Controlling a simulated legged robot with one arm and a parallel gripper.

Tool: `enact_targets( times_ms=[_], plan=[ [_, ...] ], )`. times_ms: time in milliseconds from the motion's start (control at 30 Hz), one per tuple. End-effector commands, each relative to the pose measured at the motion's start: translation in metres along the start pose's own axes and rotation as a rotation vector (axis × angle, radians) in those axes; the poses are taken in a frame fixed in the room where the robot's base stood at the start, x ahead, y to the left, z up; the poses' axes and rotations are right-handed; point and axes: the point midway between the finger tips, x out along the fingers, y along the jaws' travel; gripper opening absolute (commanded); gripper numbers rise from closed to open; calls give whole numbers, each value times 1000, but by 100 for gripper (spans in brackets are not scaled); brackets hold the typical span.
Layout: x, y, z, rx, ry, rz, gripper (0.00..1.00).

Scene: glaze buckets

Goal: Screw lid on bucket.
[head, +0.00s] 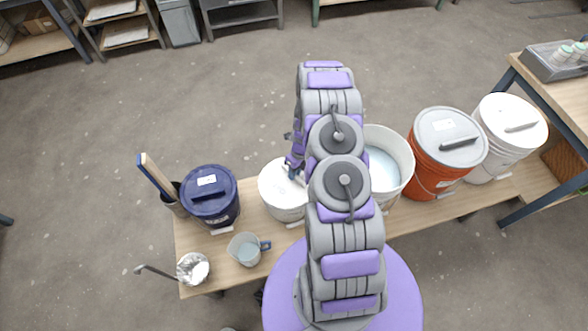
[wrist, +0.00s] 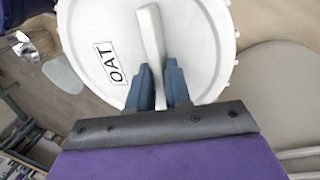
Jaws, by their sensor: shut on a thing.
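A white lid (wrist: 100,30) with an "OAT" label and a raised bar handle (wrist: 151,40) fills the top of the wrist view. My gripper (wrist: 160,85) is shut on this bar, one blue finger on each side. In the head view the lid (head: 272,178) sits over a white bucket (head: 289,213) on the bench, left of my arm. My gripper (head: 293,173) is at the top of the lid and partly hidden by my arm. I cannot tell how tightly the lid sits on the bucket.
An open white bucket (head: 403,153) of pale liquid stands right of my arm. Further right are an orange bucket (head: 425,177) and another white bucket (head: 512,122), both lidded. A navy bucket (head: 212,200), a jug (head: 246,250) and a ladle (head: 192,268) stand left on the bench.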

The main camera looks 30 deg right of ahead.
Motion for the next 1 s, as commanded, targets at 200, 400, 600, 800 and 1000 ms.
enact_targets(
  times_ms=[200,400,600,800,1000],
  plan=[
    [7,7,-13,68,6,19,0],
    [8,6,-13,112,-8,18,24],
    [8,5,-12,111,-11,13,43],
    [7,3,-10,112,-15,9,48],
    [6,-1,-9,113,-19,7,48]
  ],
)
